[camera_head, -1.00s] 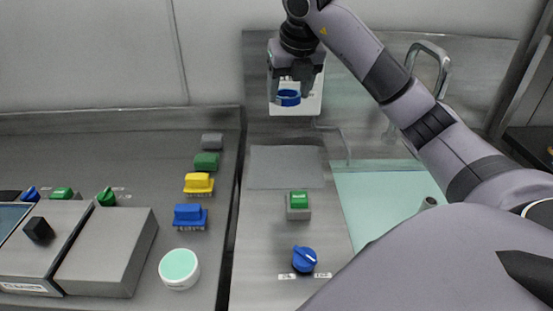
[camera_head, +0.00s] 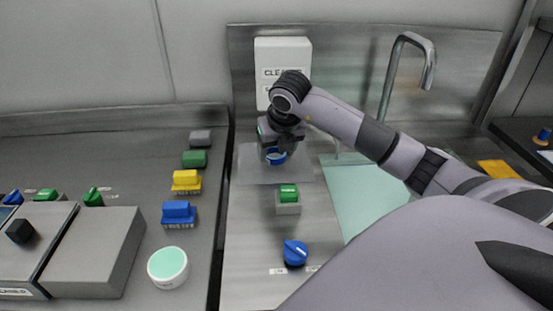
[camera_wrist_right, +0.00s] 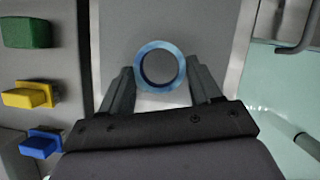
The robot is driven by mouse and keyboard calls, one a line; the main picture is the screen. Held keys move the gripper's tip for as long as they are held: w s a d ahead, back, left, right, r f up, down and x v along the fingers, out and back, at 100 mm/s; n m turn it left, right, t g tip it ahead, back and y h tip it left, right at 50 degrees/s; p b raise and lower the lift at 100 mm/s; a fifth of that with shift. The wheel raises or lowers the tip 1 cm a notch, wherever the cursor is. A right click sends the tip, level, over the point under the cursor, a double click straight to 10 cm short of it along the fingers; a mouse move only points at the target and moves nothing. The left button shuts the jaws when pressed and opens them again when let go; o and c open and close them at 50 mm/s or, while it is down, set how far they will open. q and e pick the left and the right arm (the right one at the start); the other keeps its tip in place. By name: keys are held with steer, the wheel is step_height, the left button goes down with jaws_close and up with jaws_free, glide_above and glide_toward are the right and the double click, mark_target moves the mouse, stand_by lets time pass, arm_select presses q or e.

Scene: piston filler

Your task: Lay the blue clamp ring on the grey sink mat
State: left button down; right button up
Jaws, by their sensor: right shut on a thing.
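The blue clamp ring (camera_head: 276,156) is held between the fingertips of my right gripper (camera_head: 278,151). In the right wrist view the ring (camera_wrist_right: 160,67) shows as a round blue band between the two fingers (camera_wrist_right: 162,85). The grey sink mat (camera_head: 250,168) lies flat on the steel counter below the gripper. In the right wrist view the mat (camera_wrist_right: 165,22) fills the area behind the ring. I cannot tell whether the ring touches the mat. My left gripper is not in view.
A white sign panel (camera_head: 283,60) stands behind the mat. A green button box (camera_head: 288,198) and a blue knob (camera_head: 295,252) sit in front. The sink (camera_head: 365,195) with a tall tap (camera_head: 390,75) is at right. Yellow (camera_head: 186,181) and blue (camera_head: 179,213) blocks stand at left.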

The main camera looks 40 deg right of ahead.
mark_target(275, 167)
steer(key=shift+f, duration=1.45)
steer(key=shift+f, duration=0.1)
steer(key=o, duration=1.1)
steer(key=shift+r, duration=0.2)
steer(key=v, duration=1.2)
steer(key=shift+f, duration=0.1)
